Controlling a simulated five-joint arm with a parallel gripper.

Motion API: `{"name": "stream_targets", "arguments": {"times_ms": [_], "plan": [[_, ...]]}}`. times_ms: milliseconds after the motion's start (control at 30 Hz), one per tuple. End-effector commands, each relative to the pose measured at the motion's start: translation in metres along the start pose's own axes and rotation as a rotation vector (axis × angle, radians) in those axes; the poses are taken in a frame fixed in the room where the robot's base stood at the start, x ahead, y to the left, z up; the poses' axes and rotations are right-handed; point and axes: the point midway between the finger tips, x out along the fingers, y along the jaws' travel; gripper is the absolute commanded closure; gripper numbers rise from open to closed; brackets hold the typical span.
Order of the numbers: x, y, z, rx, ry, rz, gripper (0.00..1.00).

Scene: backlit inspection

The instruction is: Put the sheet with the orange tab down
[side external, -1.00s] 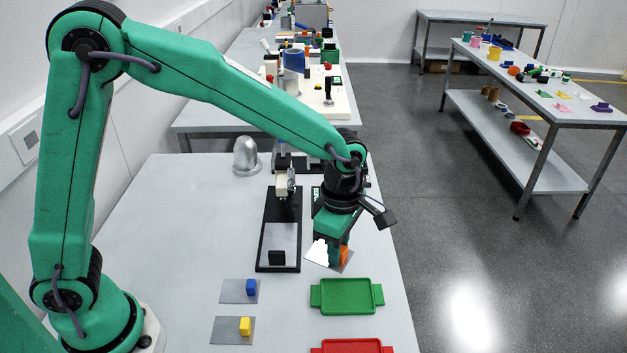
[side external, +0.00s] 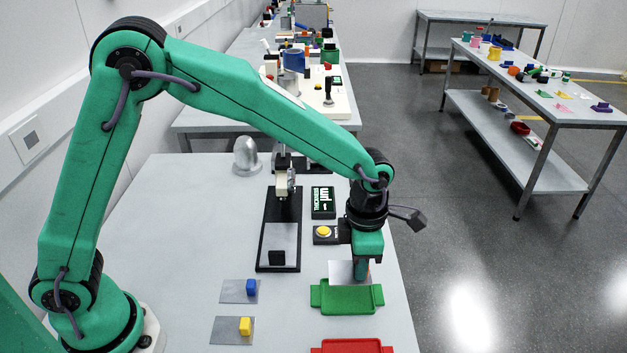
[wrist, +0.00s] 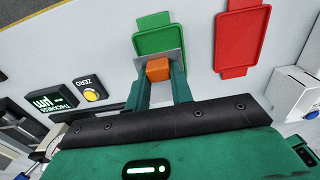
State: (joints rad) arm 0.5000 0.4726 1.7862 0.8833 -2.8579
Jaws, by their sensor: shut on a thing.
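My gripper (side external: 361,276) is shut on the orange tab (wrist: 158,69), which sits between the two fingertips in the wrist view. In the side view the fingers hide nearly all of the tab. The thin grey sheet (side external: 340,270) under the tab shows at the far edge of the green tray (side external: 346,298). In the wrist view the sheet (wrist: 137,60) overlaps one end of the green tray (wrist: 160,34). I cannot tell whether the sheet touches the tray or hangs just above it.
A red tray (side external: 350,347) lies nearer the camera. Sheets with a blue tab (side external: 251,287) and a yellow tab (side external: 245,326) lie to the left. A black gauge stand (side external: 268,262), a thickness display (side external: 323,202) and a yellow zero button (side external: 323,231) stand behind.

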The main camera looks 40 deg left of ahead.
Motion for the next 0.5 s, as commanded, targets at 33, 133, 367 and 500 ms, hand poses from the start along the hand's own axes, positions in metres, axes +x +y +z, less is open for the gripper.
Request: {"name": "stream_targets", "arguments": {"times_ms": [33, 133, 367, 500], "plan": [[0.006, 0.000, 0.000, 0.000, 0.002, -0.001, 0.99], [0.018, 0.000, -0.001, 0.001, 0.002, -0.001, 0.99], [0.033, 0.000, 0.000, 0.001, 0.001, 0.000, 0.99], [0.034, 0.000, 0.000, 0.001, 0.001, 0.000, 0.99]]}}
